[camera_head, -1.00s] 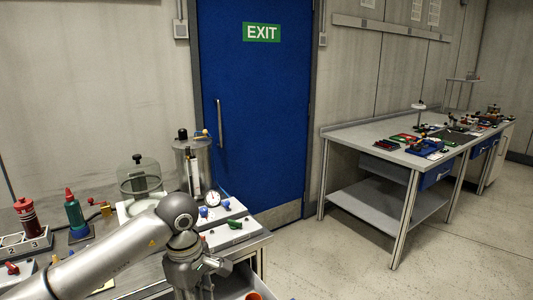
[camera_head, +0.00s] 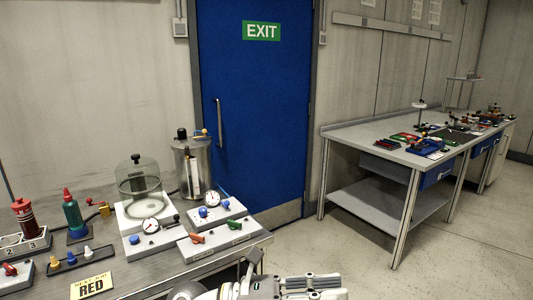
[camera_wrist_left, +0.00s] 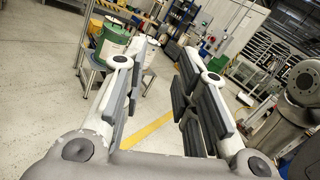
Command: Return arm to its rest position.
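My left gripper (camera_wrist_left: 155,65) is open in the left wrist view. Its two padded fingers stand apart with nothing between them. In the head view part of my gripper (camera_head: 310,286) shows at the bottom edge, in front of the bench and below its front right corner, apart from the things on it. The rest of that arm is mostly cut off by the frame. My right gripper is in neither view.
A second bench (camera_head: 365,143) stands at the right. Floor between them is clear. A green-and-white drum (camera_wrist_left: 112,40) shows beyond my left gripper.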

